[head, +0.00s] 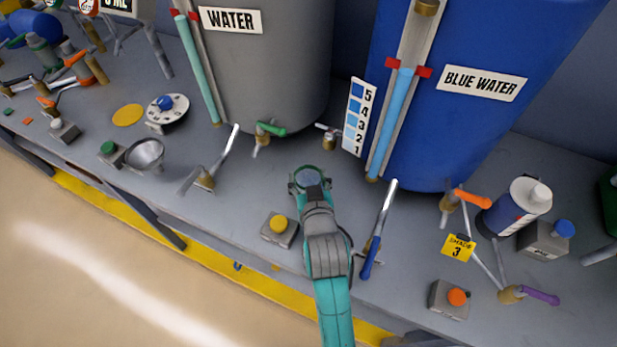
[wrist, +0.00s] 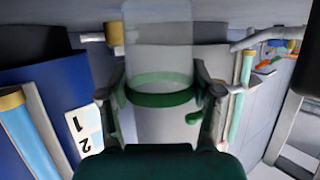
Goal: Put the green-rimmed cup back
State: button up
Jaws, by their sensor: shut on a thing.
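The green-rimmed cup (head: 308,178) is a clear cup, held in my gripper (head: 309,184) in front of the gap between the two tanks. In the wrist view the cup (wrist: 158,50) is see-through, with its green rim (wrist: 160,98) between the two fingers of my gripper (wrist: 160,92). The fingers are shut on it from both sides. The cup's height above the bench is hard to tell.
The grey WATER tank (head: 270,80) and the BLUE WATER tank (head: 440,140) stand behind. A green-handled tap (head: 269,130) is near the cup. A yellow disc (head: 128,115), a dial (head: 168,108) and a funnel (head: 145,153) lie left. A yellow-button box (head: 279,229) is in front.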

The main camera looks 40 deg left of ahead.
jog(key=o, duration=1.2)
jog(key=shift+f, duration=0.1)
jog(key=shift+o, duration=0.2)
jog(key=shift+d, duration=0.1)
jog(key=v, duration=1.2)
